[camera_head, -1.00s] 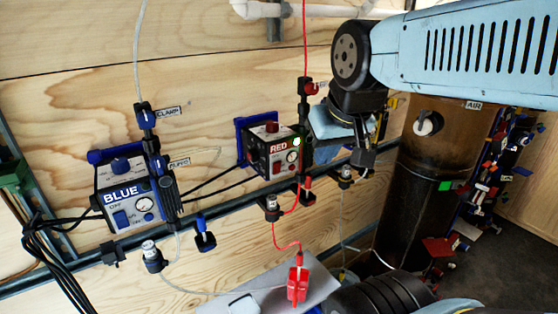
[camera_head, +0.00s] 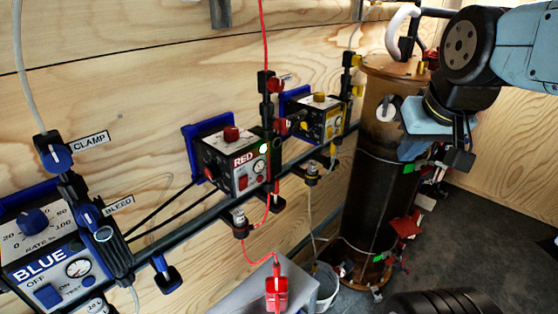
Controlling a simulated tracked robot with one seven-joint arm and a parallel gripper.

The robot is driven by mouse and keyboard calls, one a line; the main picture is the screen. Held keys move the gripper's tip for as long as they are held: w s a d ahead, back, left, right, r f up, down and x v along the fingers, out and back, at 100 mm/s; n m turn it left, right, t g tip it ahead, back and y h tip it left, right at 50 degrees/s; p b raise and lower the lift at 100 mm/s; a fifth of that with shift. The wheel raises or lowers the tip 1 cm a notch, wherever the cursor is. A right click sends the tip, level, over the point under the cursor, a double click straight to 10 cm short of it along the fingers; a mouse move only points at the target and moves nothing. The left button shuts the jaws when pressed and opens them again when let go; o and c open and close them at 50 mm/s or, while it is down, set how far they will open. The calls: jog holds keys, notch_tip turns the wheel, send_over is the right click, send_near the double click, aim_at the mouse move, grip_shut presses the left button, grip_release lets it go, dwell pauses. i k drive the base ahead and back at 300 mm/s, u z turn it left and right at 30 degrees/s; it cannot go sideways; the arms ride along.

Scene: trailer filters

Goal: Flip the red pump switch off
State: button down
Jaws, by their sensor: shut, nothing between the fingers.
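The red pump box (camera_head: 232,160) is mounted on the plywood wall left of centre. It has a red knob on top, a "RED" label, a round gauge and a lit green light. Its red switch (camera_head: 243,181) is on the front face; its position is too small to tell. My gripper (camera_head: 455,165) hangs at the right, in front of the brown cylinder, well apart from the red box. It is shut and empty.
The blue pump box (camera_head: 48,258) is at the lower left and a yellow one (camera_head: 318,120) is right of the red box. A dark rail (camera_head: 205,218) runs below them. A brown cylinder (camera_head: 375,170) stands at the right. Red tubing (camera_head: 264,45) hangs above the red box.

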aim_at(243, 183)
jog(key=z, duration=0.05)
jog(key=k, duration=0.3)
jog(key=u, duration=0.95)
